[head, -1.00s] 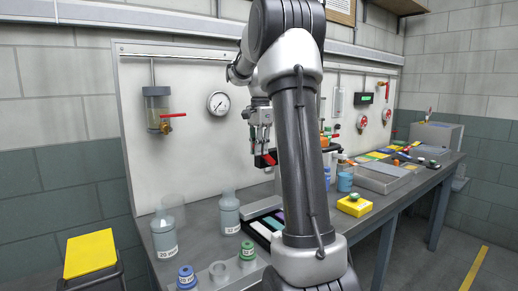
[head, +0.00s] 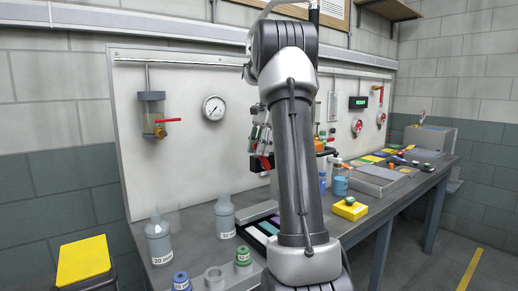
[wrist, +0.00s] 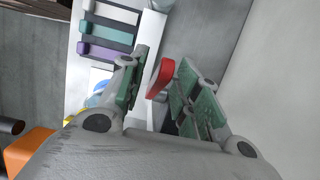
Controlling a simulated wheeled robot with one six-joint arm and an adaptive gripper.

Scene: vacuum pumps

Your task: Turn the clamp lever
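The clamp lever (wrist: 160,78) is a red, rounded bar. In the wrist view it stands between the two green-padded fingers of my gripper (wrist: 164,62), nearer the right finger, with a visible gap to the left one. My gripper is open around it; whether the right finger touches it cannot be told. In the head view my gripper (head: 259,143) hangs in front of the white back panel, just above the red lever (head: 266,163) and a black part beside it. My arm hides the rest of the clamp.
A rack of coloured strips (head: 262,228) lies on the bench below. Grey bottles (head: 159,240) stand at the front left. A gauge (head: 213,108) and red-handled valve (head: 166,120) are on the panel.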

